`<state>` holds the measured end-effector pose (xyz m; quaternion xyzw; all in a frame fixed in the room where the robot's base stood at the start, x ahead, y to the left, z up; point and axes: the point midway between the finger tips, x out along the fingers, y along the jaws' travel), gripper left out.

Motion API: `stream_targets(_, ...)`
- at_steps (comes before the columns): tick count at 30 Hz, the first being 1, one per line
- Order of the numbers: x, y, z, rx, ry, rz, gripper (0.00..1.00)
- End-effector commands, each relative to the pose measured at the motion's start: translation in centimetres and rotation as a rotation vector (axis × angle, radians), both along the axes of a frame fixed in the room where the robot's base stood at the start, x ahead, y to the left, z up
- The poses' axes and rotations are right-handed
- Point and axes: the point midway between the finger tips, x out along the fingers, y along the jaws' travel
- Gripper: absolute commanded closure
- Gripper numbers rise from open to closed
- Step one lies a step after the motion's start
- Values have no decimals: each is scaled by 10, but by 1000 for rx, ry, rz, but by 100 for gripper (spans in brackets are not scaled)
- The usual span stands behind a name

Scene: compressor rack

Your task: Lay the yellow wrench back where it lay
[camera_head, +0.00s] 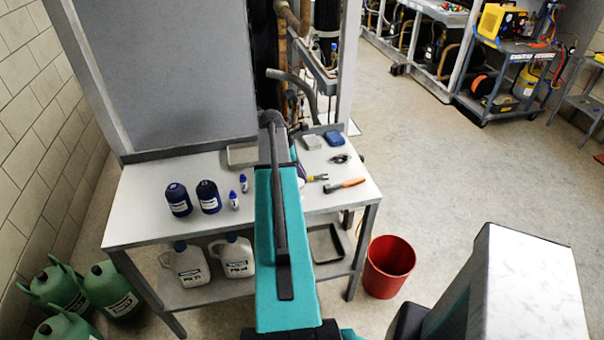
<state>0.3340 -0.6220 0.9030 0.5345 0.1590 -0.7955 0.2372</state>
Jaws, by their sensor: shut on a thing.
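I cannot make out the yellow wrench for certain. My gripper is not visible; my arm reaches over the middle of the bench and covers that area.
On the bench, dark blue bottles (178,200) stand left; an orange-handled tool (344,185), black pliers-like tool (341,158) and blue box (333,138) lie right. White jugs (188,264) stand on the lower shelf. A red bin (389,266) stands on the floor.

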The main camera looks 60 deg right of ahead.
Motion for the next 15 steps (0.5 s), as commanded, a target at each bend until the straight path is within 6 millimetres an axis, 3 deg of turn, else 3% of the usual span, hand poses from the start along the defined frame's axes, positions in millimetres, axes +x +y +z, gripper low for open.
stream_targets(1, 0, 0, 0, 0, 0, 0, 100)
stream_targets(2, 0, 0, 0, 0, 0, 0, 78)
stream_targets(5, 0, 0, 0, 0, 0, 0, 61)
stream_targets(15, 0, 0, 0, 0, 0, 1, 61)
